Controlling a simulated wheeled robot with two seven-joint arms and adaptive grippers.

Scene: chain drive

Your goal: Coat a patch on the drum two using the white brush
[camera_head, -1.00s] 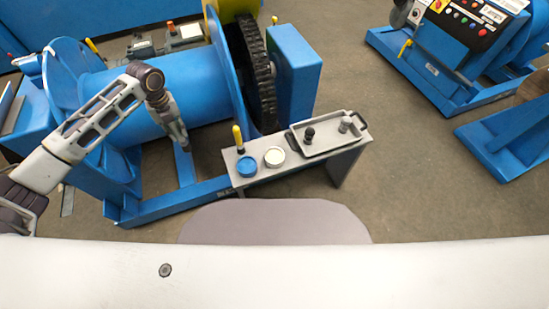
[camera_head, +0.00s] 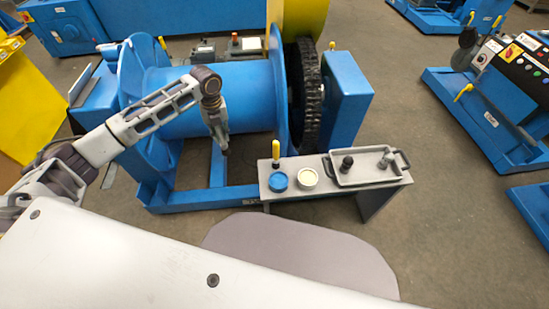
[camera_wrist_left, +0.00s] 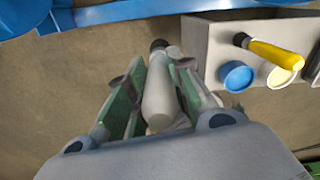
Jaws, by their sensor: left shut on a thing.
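A large blue drum (camera_head: 252,92) lies on its side in a blue frame; no marking shows which drum is number two. My left gripper (camera_head: 219,130) is in front of the drum, low near its front side. In the left wrist view, my left gripper (camera_wrist_left: 157,92) is shut on a pale brush (camera_wrist_left: 158,97) with a light grey-white handle and a dark far end. Whether the brush touches the drum cannot be told. My right gripper is not in view.
A grey bench (camera_head: 312,190) stands in front of the drum, with a blue pot (camera_head: 278,180), a cream-filled pot (camera_head: 307,179), a yellow-handled tool (camera_head: 275,152) and a tray (camera_head: 340,180). A black toothed wheel (camera_head: 307,95) adjoins the drum. A control console (camera_head: 505,75) is at right.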

